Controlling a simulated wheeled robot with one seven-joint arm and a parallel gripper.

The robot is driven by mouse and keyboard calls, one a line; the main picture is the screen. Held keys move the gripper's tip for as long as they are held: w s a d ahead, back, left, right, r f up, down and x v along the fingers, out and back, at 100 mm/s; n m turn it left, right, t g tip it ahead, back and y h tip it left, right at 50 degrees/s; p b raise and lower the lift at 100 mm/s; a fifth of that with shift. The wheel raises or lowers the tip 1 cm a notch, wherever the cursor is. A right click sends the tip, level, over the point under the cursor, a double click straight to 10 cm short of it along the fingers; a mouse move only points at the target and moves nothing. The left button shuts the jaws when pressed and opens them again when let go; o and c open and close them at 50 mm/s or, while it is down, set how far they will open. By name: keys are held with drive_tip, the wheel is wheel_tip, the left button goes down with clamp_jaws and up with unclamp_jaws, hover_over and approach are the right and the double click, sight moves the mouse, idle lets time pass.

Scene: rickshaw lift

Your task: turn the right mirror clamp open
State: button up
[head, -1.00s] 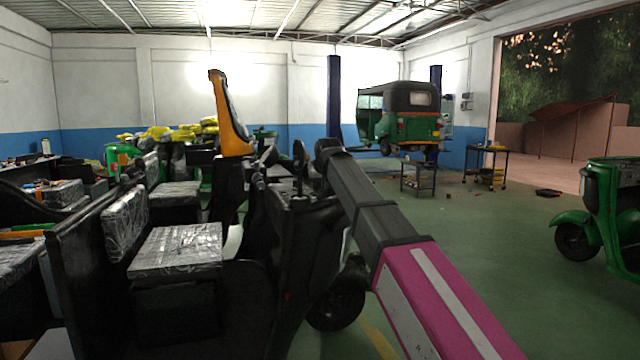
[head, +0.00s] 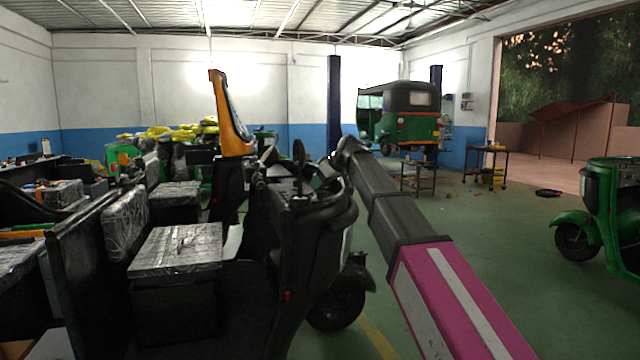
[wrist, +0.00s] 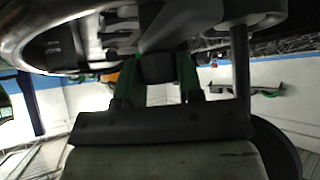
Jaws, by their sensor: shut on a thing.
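The right mirror clamp (wrist: 158,68) appears in the wrist view as a small dark block between my two dark green fingers. My gripper (wrist: 155,60) is shut on it, with one finger on each side. A dark rod (wrist: 240,75) stands to the right of the fingers. In the head view my arm reaches from the lower right to the front of the black rickshaw (head: 305,225). A dark oval mirror (head: 299,152) stands above the rickshaw's front. The gripper's fingers and the clamp are too small and dark to make out there.
A dark rounded part (wrist: 60,45) lies close above the fingers in the wrist view. Plastic-wrapped seats (head: 180,247) are at left in the head view. A green rickshaw (head: 610,210) stands at right. The green floor (head: 480,240) between is open.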

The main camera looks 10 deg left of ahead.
drive_tip(key=shift+n+g+y, duration=0.3)
drive_tip(key=shift+n+g, duration=0.4)
drive_tip(key=shift+n, duration=0.2)
drive_tip(key=o, duration=0.9)
drive_tip(key=v, duration=1.1)
drive_tip(key=shift+w, duration=0.1)
